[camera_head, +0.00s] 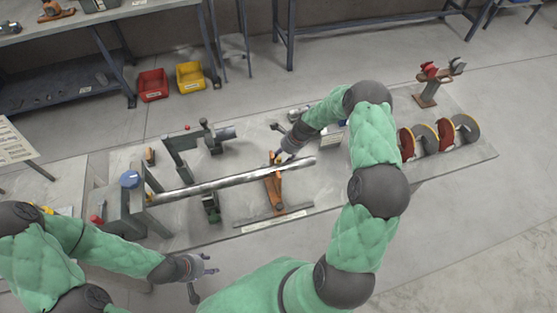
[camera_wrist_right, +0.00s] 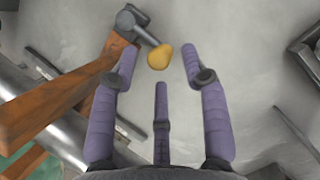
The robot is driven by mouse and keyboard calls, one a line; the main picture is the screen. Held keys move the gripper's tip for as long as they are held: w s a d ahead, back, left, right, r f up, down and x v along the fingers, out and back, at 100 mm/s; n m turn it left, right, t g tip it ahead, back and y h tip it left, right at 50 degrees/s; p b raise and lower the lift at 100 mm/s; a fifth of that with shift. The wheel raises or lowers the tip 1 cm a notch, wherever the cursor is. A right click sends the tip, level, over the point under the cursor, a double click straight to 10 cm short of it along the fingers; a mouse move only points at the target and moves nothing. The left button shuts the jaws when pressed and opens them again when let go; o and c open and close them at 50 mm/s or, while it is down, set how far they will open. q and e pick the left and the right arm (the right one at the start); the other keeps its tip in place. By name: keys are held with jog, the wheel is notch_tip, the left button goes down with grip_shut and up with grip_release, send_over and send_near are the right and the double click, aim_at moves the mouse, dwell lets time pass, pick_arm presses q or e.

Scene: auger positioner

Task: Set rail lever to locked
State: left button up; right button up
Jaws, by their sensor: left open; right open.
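The rail lever (camera_wrist_right: 141,30) shows in the right wrist view as a short grey arm with a yellow knob (camera_wrist_right: 160,56) at its end, beside an orange bracket (camera_wrist_right: 45,100). My right gripper (camera_wrist_right: 161,66) is open, with the knob between its spread fingertips; I cannot tell whether they touch it. In the head view my right gripper (camera_head: 282,154) is over the bench at the upper end of the orange bracket (camera_head: 274,187). My left gripper (camera_head: 207,265) is open and empty in front of the bench's near edge.
A long metal shaft (camera_head: 220,184) crosses the bench, close to my right gripper. A dark frame with a blue knob (camera_head: 130,179) stands at left. Red and grey discs (camera_head: 445,134) stand at right. Red (camera_head: 152,85) and yellow (camera_head: 190,75) bins sit on the floor behind.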

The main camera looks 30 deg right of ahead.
aim_at(280, 158)
jog(key=shift+x, duration=1.85)
